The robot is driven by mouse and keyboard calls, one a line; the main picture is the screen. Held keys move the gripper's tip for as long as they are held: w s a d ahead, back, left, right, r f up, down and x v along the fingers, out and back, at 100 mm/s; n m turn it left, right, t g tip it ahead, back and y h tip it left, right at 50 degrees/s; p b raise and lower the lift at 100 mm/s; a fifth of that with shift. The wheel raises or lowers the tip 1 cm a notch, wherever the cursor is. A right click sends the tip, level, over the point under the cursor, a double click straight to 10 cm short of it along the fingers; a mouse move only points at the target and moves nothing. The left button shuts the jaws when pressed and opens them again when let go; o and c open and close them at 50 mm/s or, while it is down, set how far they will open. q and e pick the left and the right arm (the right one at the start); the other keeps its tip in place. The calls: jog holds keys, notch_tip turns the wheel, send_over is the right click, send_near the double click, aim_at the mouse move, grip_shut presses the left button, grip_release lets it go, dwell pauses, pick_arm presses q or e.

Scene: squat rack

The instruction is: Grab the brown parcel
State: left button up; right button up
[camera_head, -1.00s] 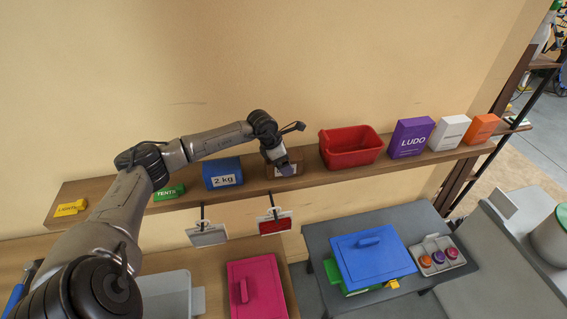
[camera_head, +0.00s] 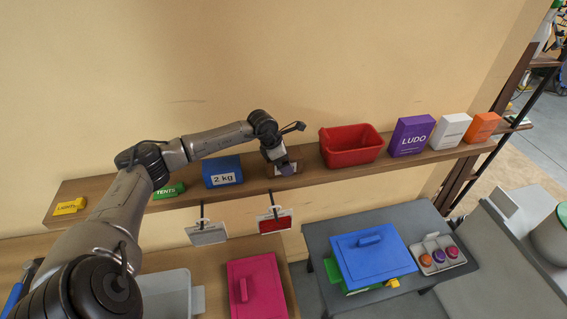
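The brown parcel (camera_head: 297,165) stands on the wooden wall shelf, between the blue 2 kg box and the red bin. Only part of it shows, with some of a pale label. My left gripper (camera_head: 283,167) is right in front of the parcel and hides most of it. The fingers are small and dark here, so I cannot tell whether they are open or touch the parcel. My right gripper is out of view.
On the shelf (camera_head: 118,192) are a blue 2 kg box (camera_head: 221,170), a red bin (camera_head: 350,147), a purple LUDO box (camera_head: 411,136), white and orange boxes, and green and yellow blocks. Two tags (camera_head: 275,221) hang below. A blue-lidded box (camera_head: 372,257) stands lower right.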

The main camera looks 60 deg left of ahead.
pick_arm(q)
jog(key=c, duration=1.2)
jog(key=shift+c, duration=0.6)
jog(key=shift+r, duration=0.15)
